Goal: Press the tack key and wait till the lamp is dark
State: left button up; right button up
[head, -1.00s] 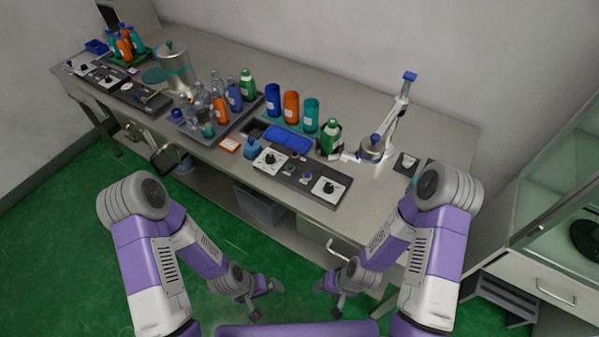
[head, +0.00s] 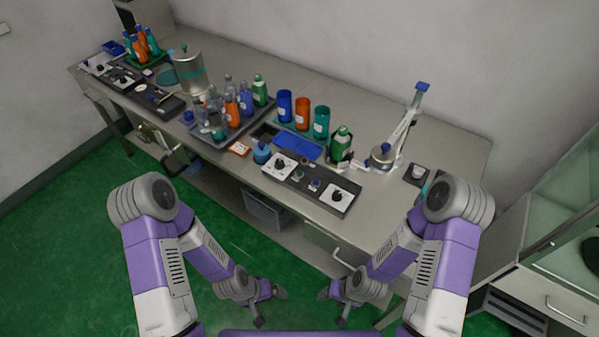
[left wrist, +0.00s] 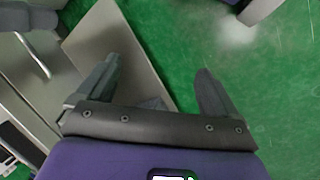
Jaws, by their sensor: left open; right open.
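A dark control panel (head: 312,187) lies along the bench's front edge in the head view. It has two white dial plates, a left one (head: 280,165) and a right one (head: 337,198), with small knobs or buttons (head: 314,184) between them. Which of these is the tack key or the lamp is too small to tell, and I see no clear glow. My left gripper (head: 270,307) is open and empty, low in front of the bench; its spread fingers (left wrist: 159,66) show over the floor in the left wrist view. My right gripper (head: 332,308) is open and empty beside it.
The bench (head: 430,210) holds a tray of bottles (head: 215,135), coloured cups (head: 303,114), a green bottle (head: 341,144) and a lever stand (head: 384,157). Another dark panel (head: 125,80) is at the far left. A glass-sided cabinet (head: 560,220) stands right. Green floor lies below.

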pick_arm(q)
grip_shut()
dwell(0.3)
dwell(0.6)
dwell(0.5)
